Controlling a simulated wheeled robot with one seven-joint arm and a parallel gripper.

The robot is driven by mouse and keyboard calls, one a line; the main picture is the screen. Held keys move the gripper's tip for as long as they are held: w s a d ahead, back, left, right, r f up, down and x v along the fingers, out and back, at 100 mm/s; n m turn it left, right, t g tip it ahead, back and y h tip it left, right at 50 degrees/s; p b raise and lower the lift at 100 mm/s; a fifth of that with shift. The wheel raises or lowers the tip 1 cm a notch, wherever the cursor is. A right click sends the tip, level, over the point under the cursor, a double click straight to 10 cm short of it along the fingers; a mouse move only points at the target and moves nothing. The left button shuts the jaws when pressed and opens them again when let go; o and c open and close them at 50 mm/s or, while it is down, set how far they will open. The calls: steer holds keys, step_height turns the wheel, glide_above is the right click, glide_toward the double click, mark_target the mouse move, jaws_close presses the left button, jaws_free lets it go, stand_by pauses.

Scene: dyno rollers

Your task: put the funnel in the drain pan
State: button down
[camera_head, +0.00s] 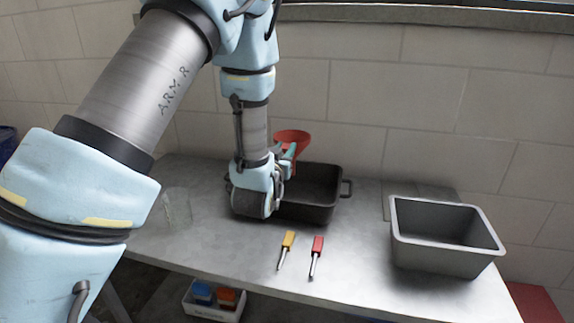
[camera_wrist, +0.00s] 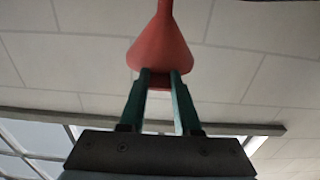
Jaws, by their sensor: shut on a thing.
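The red funnel (camera_head: 291,136) is held in my gripper (camera_head: 290,152) above the back of the black drain pan (camera_head: 318,200). The wrist view shows the funnel (camera_wrist: 161,50) between the two green fingers of my gripper (camera_wrist: 160,76), which are shut on its rim side, with its narrow spout pointing to the top of that picture. The drain pan stands on the metal table against the wall. My wrist hides the pan's left part. The funnel appears apart from the pan.
A grey metal bin (camera_head: 440,250) stands at the right of the table (camera_head: 360,262). A yellow-handled screwdriver (camera_head: 288,241) and a red-handled one (camera_head: 317,246) lie in front of the pan. A clear glass (camera_head: 177,207) stands at the left. A white box (camera_head: 212,306) sits below.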

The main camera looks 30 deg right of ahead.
steer(key=shift+f+p, duration=0.45)
steer(key=shift+f, duration=1.95)
steer(key=shift+f, duration=0.15)
steer(key=c, duration=0.6)
jaws_free()
steer(key=p+v, duration=0.2)
steer(key=v, duration=1)
steer(key=shift+r+p, duration=0.25)
steer(key=shift+p, duration=0.1)
